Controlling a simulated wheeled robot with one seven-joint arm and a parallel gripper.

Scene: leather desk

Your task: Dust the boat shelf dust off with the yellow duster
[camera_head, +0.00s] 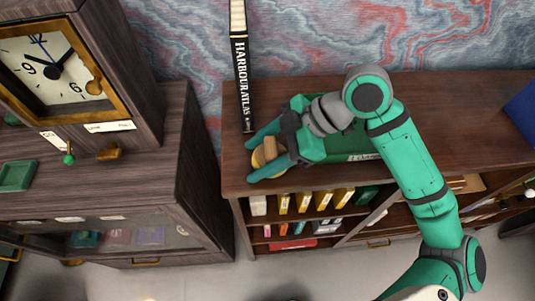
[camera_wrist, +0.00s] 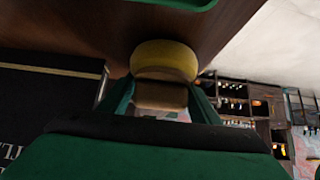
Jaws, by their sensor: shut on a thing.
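The yellow duster (camera_head: 258,158) has a wooden handle and a round yellow head. My gripper (camera_head: 254,160) is shut on its handle, at the left front part of the brown shelf top (camera_head: 232,172). In the wrist view the yellow head (camera_wrist: 165,58) shows beyond the handle (camera_wrist: 160,97), between the teal fingers (camera_wrist: 160,103). The head appears close to or against the brown wood; I cannot tell whether it touches. No boat can be made out. No dust can be made out on the wood; my gripper and arm hide part of the top.
A black book labelled Harbour Atlas (camera_head: 241,80) stands just behind my gripper. A green labelled box (camera_head: 345,145) lies to the right, partly behind my arm. A dark cabinet with a clock (camera_head: 52,72) stands left.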

